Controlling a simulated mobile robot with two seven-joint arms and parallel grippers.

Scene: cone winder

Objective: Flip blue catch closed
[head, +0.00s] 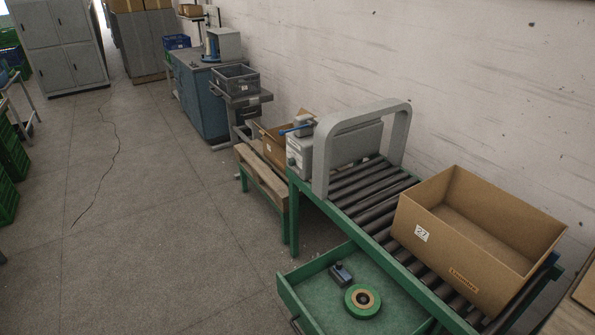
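A small blue bar-like part (297,128) shows at the left end of the grey arch-framed machine on the roller conveyor. It lies roughly level and sticks out to the left. I cannot tell whether this is the blue catch, or whether it is open or closed. Far back, a grey machine (226,43) with a small blue and yellow part (211,46) stands on a blue cabinet; no catch can be made out there at this size. Neither of my grippers is in view.
The roller conveyor (372,188) carries an open cardboard box (440,240). A green tray (312,288) holds a green tape roll (362,300) and a dark device (341,274). A wooden bench (262,175) and a grey crate (236,79) stand beyond.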

